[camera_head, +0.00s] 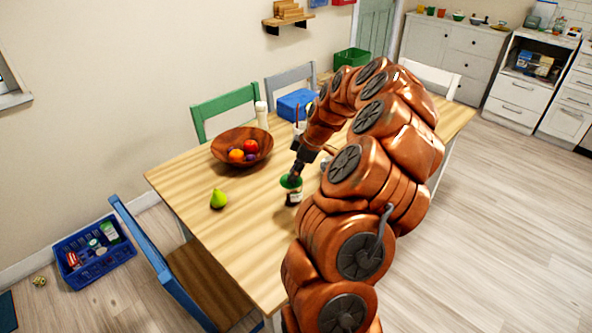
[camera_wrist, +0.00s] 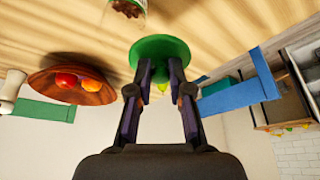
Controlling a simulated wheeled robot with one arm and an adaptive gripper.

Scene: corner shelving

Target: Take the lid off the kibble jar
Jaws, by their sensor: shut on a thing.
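The green lid (camera_wrist: 160,50) is between the fingertips of my gripper (camera_wrist: 153,76), which is shut on it. In the head view the lid (camera_head: 290,182) shows under my gripper (camera_head: 294,172), just above the kibble jar (camera_head: 293,199). The small jar stands on the wooden table, with dark contents and a pale label. In the wrist view the jar (camera_wrist: 128,7) is cut off by the top edge. Its brown contents show, and a gap of table separates it from the lid.
A wooden bowl of fruit (camera_head: 228,158) and a green pear (camera_head: 218,199) are left of the jar on the table (camera_head: 215,240). A white bottle (camera_head: 262,115) and a blue box (camera_head: 297,104) stand behind. The table's front left is clear. My arm hides its right side.

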